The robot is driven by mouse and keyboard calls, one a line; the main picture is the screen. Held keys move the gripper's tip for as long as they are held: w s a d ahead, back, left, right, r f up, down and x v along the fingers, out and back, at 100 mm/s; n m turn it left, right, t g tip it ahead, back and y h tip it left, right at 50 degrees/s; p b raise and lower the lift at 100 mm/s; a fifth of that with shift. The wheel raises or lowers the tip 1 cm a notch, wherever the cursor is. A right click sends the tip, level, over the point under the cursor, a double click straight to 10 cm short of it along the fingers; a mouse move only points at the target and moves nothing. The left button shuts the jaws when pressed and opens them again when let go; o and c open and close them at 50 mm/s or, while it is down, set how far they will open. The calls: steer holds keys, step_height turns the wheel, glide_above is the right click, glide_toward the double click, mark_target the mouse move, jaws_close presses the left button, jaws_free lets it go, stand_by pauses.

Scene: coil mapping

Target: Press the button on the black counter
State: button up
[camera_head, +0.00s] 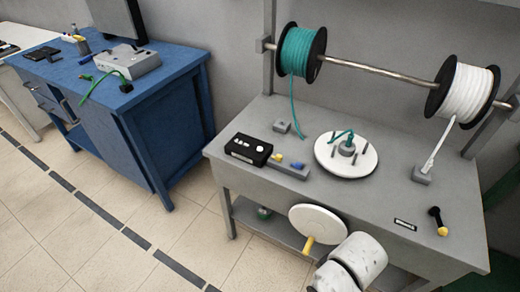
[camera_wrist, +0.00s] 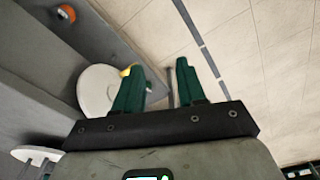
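The black counter (camera_head: 248,149) is a small box with white markings on its top. It sits at the left front of the grey workbench in the head view. Its button is too small to tell apart from the white markings. I cannot make out the counter in the wrist view. My gripper (camera_wrist: 159,76) shows in the wrist view with two green fingers apart and nothing held between them. A white disc with a yellow handle lies beyond its left finger. In the head view my gripper cannot be made out.
The white disc (camera_head: 317,221) with a yellow handle (camera_head: 308,244) juts from the bench front. A round white plate (camera_head: 345,158), green spool (camera_head: 299,51) and white spool (camera_head: 467,92) stand right. A blue workbench (camera_head: 140,128) stands left.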

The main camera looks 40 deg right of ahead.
jaws_close()
stand_by(1.4)
